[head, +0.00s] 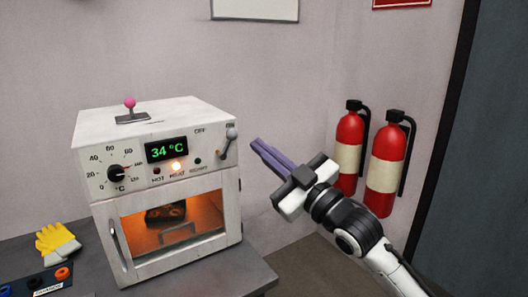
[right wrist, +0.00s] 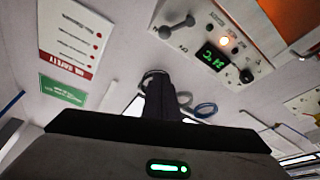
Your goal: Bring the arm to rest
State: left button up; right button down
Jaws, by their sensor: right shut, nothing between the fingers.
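My right gripper (head: 268,153) is shut and empty. Its purple-grey fingers lie together and point up and left, in the air to the right of the white oven's upper corner, apart from it. In the right wrist view the shut fingers (right wrist: 167,98) show dark in the middle. The oven (head: 165,190) stands on a grey bench, its display reading 34 °C, with an orange lamp lit. Its windowed door is shut, and a dark item (head: 166,213) sits inside in an orange glow. My left gripper is not in view.
Two red fire extinguishers (head: 348,150) (head: 387,165) hang on the wall behind my right arm. Yellow gloves (head: 57,242) lie on the bench (head: 250,272) left of the oven, near a dark block (head: 40,284) with coloured rings. Open space lies between the oven and the extinguishers.

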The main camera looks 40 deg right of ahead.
dwell(0.3)
jog(key=s+a+f+m+g, duration=0.1)
jog(key=a+f+g, duration=0.2)
jog(key=f, duration=1.1)
jog(key=s+a+f+m+g, duration=0.1)
jog(key=s+a+f+g, duration=0.15)
jog(key=f, duration=1.15)
jog(key=s+a+f+m+g+y, duration=0.1)
jog(key=s+a+f+g, duration=0.2)
jog(key=s+a+f, duration=0.4)
jog(key=s+a+f+g+y, duration=0.1)
jog(key=s+a+f+g, duration=0.3)
jog(key=f, duration=1.2)
jog(key=s+a, duration=0.4)
jog(key=s, duration=0.3)
jog(key=shift+s+a+f+m, duration=0.2)
jog(key=shift+s+f+m, duration=0.15)
jog(key=shift+m, duration=0.05)
jog(key=shift+g, duration=0.25)
